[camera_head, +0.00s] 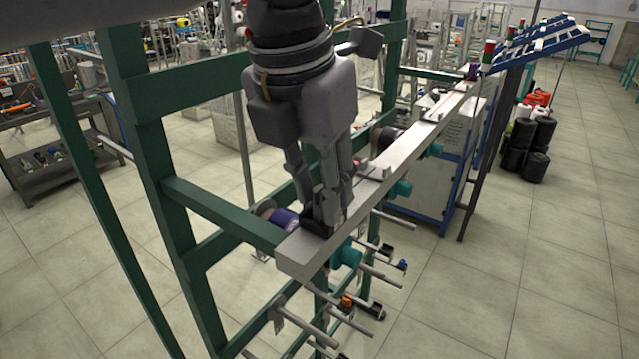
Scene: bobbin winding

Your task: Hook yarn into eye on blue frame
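My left gripper (325,222) points down at the near end of a long grey rail (305,250), with its fingertips at or just above the rail's top. The fingertips are close together and dark there, so I cannot tell whether they are shut or hold yarn. A blue slatted frame (540,42) stands tilted on a dark post at the upper right, far from the gripper. I cannot make out an eye on it or a loose yarn strand. A purple bobbin (284,220) sits beside the rail, left of the fingers. My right gripper is not in view.
A green frame (150,150) carries the rail, with teal parts (346,256) and several rods (305,328) below it. A blue-edged cabinet (425,190) stands behind the rail. The tiled floor (530,260) is clear at lower right.

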